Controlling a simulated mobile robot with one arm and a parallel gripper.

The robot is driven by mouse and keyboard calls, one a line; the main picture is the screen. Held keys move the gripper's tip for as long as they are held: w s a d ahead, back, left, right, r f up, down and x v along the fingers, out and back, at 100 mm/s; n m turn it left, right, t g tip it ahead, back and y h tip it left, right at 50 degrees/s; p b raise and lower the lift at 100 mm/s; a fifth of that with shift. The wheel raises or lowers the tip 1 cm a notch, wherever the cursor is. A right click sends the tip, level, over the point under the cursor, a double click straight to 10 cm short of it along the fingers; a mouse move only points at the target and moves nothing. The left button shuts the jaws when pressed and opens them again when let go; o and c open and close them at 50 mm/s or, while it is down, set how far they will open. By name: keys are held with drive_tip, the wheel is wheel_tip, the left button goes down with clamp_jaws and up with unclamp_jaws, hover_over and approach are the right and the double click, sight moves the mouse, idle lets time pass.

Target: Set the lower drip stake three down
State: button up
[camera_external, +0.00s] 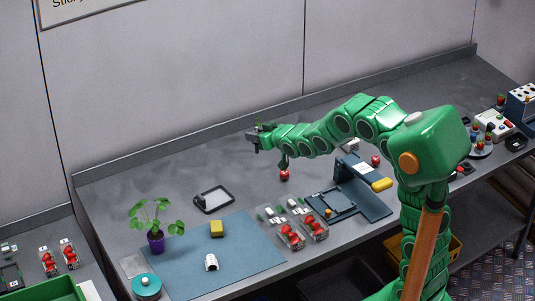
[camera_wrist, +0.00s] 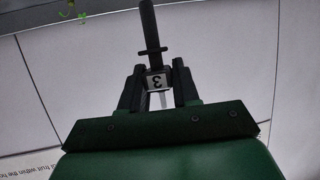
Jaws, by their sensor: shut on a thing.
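My gripper (camera_wrist: 157,88) is shut on drip stake three (camera_wrist: 149,30), a dark rod with a short crossbar. A white tag (camera_wrist: 156,82) with a black 3, upside down in the wrist view, sits between the fingers. In the outside view my gripper (camera_external: 255,138) is at the left end of the green arm, raised over the back of the bench. The stake is too small to make out there. A potted plant (camera_external: 155,226) in a purple pot stands at the front left, well apart from the gripper.
A blue mat (camera_external: 240,258) carries a yellow block (camera_external: 217,228) and a small white piece. Clear boxes of red berries (camera_external: 290,237) stand beside it. A dark-framed tray (camera_external: 213,199) lies behind the mat. A blue-grey device (camera_external: 362,184) stands right. The back-left bench is clear.

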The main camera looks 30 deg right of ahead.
drive_tip(key=s+a+r+n+g+y, duration=0.1)
drive_tip(key=a+n+y, duration=0.2)
drive_tip(key=a, duration=0.3)
drive_tip(key=s+a+r+n+g+y, duration=0.1)
drive_tip(key=a+n+g+y, duration=0.15)
drive_tip(key=a, duration=0.45)
drive_tip(key=s+a+f+n+g+y, duration=0.4)
drive_tip(key=s+a+f+n, duration=0.1)
drive_tip(key=s+a, duration=0.35)
drive_tip(key=shift+g, duration=0.25)
drive_tip(key=shift+w+a+f, duration=1.2)
drive_tip(key=shift+w+f, duration=0.9)
drive_tip(key=shift+w+a+f, duration=1.15)
drive_tip(key=shift+w+f, duration=0.9)
drive_tip(key=shift+f, duration=0.05)
drive_tip(key=shift+w+a+f, duration=1.2)
drive_tip(key=shift+w+f, duration=0.9)
drive_tip(key=shift+f, duration=0.1)
drive_tip(key=o, duration=1)
